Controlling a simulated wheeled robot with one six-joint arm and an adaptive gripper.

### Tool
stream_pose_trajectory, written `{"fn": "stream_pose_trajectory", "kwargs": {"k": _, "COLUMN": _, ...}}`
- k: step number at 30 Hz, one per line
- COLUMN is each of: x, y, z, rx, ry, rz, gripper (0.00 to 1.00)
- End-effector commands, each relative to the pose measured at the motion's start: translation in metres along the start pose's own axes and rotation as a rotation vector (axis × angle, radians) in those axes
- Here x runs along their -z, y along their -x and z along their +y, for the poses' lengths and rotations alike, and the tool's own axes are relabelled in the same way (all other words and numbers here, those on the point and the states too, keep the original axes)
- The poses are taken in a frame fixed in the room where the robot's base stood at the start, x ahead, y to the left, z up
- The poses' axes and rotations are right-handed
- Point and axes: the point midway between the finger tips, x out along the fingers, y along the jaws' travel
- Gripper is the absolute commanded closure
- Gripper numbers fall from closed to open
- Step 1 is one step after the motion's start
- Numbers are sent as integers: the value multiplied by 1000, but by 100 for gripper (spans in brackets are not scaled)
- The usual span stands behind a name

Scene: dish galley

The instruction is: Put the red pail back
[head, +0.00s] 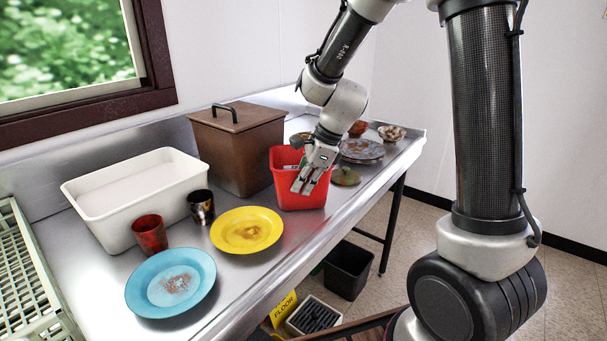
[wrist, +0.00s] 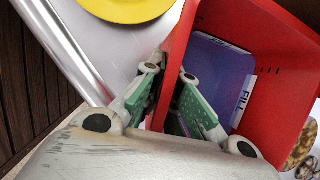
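The red pail (head: 286,196) stands upright on the steel counter, near its front edge. It is an open square bin. In the wrist view its red wall (wrist: 274,118) surrounds a blue-violet inside, where a pale label reading "FILL" shows. My gripper (head: 300,188) reaches down over the pail's near rim. In the wrist view my gripper (wrist: 170,72) has one finger outside the wall and one inside. Both fingers lie close against the wall, and it looks pinched between them. The hand hides part of the pail's front.
A brown lidded bin (head: 236,150) stands behind the pail. A yellow plate (head: 246,229), blue plate (head: 172,283), two cups and a white tub (head: 135,195) lie left. Dirty plates (head: 362,149) and bowls stand right. A black bin (head: 347,270) is on the floor.

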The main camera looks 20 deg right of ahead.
Motion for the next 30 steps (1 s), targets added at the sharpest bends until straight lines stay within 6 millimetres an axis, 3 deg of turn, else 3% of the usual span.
{"fn": "stream_pose_trajectory", "kwargs": {"k": 12, "x": 0, "y": -4, "z": -2, "rx": 5, "ry": 4, "rz": -1, "gripper": 100}}
{"fn": "stream_pose_trajectory", "kwargs": {"k": 16, "x": 0, "y": -4, "z": -1, "rx": 2, "ry": 2, "rz": 0, "gripper": 74}}
{"fn": "stream_pose_trajectory", "kwargs": {"k": 26, "x": 0, "y": -3, "z": -1, "rx": 2, "ry": 3, "rz": -1, "gripper": 73}}
{"fn": "stream_pose_trajectory", "kwargs": {"k": 30, "x": -1, "y": 10, "z": -2, "rx": 4, "ry": 1, "rz": -3, "gripper": 73}}
